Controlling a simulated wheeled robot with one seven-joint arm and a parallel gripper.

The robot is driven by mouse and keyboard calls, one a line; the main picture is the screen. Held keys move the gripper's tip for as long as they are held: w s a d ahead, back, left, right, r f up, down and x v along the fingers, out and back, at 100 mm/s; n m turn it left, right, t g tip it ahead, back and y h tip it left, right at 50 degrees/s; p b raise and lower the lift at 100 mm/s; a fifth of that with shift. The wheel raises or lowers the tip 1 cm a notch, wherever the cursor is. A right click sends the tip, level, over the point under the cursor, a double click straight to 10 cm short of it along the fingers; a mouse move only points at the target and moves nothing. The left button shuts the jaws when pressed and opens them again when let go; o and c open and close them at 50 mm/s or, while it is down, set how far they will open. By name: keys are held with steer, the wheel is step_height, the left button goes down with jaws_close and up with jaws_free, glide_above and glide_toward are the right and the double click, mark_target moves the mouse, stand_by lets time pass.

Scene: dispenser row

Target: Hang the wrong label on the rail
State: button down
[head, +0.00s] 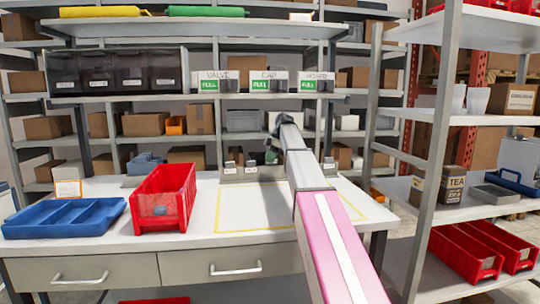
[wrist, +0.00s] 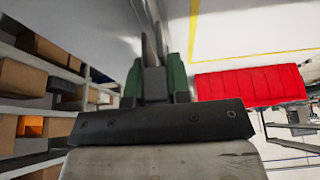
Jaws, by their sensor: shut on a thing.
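My gripper (head: 271,156) is over the back of the white desk, in front of a low grey strip (head: 252,174) bearing small white labels (head: 228,171). In the wrist view, my gripper (wrist: 152,45) has green-sided fingers, closed together on something thin. The held piece is mostly hidden, and I cannot read it. My arm hides part of the strip. I cannot tell which label is the wrong one.
A red bin (head: 163,222), a blue tray (head: 66,222) and a small white card (head: 68,188) stand on the left of the desk. A yellow outline (head: 257,231) marks a clear area on the desk. A shelf post (head: 432,150) rises at right.

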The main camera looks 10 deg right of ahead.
steer(key=shift+f, duration=1.8)
steer(key=c, duration=1)
jaws_free()
steer(key=shift+r, duration=0.15)
steer(key=v, duration=0.6)
steer(key=shift+d+r, duration=0.1)
steer(key=shift+d, duration=0.1)
steer(key=shift+d+r, duration=0.15)
steer(key=shift+r, duration=0.3)
steer(key=shift+s, duration=0.1)
